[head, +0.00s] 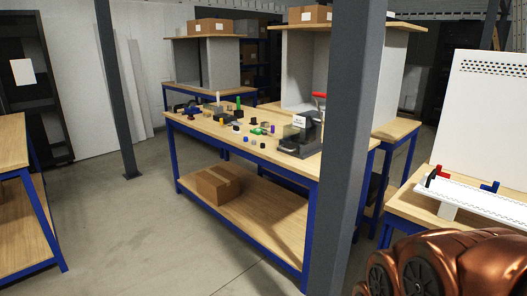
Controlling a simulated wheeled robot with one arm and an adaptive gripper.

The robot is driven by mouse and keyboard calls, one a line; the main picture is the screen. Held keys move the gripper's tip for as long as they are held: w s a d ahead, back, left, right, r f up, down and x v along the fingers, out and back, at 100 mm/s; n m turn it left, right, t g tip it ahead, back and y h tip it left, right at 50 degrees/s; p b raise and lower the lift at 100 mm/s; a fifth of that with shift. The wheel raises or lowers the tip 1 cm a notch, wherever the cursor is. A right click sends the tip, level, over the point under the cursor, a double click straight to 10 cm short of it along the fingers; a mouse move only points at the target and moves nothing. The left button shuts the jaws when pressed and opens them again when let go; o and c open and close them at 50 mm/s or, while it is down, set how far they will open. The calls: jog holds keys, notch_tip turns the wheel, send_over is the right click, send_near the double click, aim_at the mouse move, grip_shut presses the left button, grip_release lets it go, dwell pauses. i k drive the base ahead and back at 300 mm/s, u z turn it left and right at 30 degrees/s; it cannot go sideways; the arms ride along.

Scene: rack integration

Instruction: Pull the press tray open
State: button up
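A small dark press (309,128) with a red-knobbed lever (319,96) and a white label stands on the wooden top of a blue-legged workbench (205,125), near its right end. Its low grey front part (290,150) extends left over the bench top. This may be the tray, but it is too small to tell whether it is open or shut. My gripper is not in view.
Several small coloured parts (258,131) lie on the bench left of the press. A thick dark post (347,150) stands in front of the bench's right end. A cardboard box (217,185) sits on the lower shelf. The floor (120,230) at left is clear.

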aim_at(293, 147)
jog(key=u, duration=0.8)
jog(key=i, duration=0.9)
jog(key=u, duration=0.6)
jog(key=i, duration=1.25)
jog(key=z, duration=0.8)
jog(key=i, duration=0.5)
jog(key=z, duration=0.45)
